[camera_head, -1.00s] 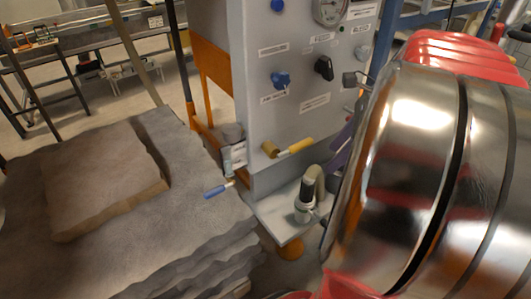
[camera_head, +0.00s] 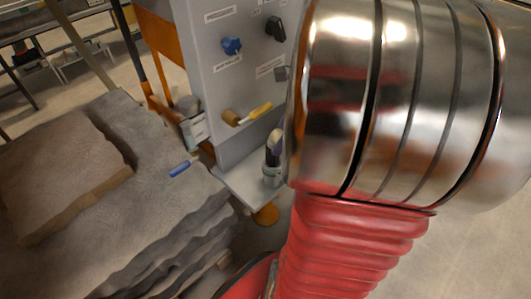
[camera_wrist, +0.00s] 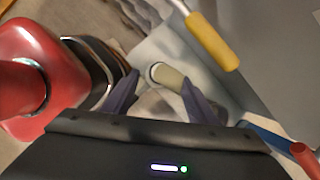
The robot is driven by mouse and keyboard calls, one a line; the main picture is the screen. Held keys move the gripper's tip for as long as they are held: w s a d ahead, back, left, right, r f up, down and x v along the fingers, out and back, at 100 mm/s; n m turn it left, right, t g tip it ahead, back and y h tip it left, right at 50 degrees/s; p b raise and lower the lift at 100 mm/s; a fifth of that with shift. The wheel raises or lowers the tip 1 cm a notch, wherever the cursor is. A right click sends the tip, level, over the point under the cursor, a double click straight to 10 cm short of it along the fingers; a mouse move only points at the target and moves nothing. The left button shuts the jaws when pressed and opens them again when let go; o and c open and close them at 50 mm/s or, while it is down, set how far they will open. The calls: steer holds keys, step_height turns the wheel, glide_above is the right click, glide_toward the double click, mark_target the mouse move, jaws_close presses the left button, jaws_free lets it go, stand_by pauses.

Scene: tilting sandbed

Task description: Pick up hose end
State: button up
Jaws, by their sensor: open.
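In the head view a grey fitting (camera_head: 272,176) stands on the pale shelf beside the panel. A purple finger tip (camera_head: 276,142) shows just above it. The rest of my gripper is hidden there behind my arm. I cannot tell whether a finger touches the hose end.
A yellow-handled lever (camera_head: 247,114) sticks out of the grey panel (camera_head: 230,80) close to the fitting; it also shows in the wrist view (camera_wrist: 212,42). The sandbed (camera_head: 60,180) fills the left side. The pale shelf (camera_head: 236,180) is narrow.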

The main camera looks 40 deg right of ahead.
mark_target(276, 141)
steer(key=shift+x, duration=2.65)
steer(key=shift+w, duration=0.1)
steer(key=shift+r, duration=0.1)
steer(key=shift+c, duration=0.3)
jaws_close()
step_height(276, 141, up, 18)
steer(key=shift+a, duration=0.1)
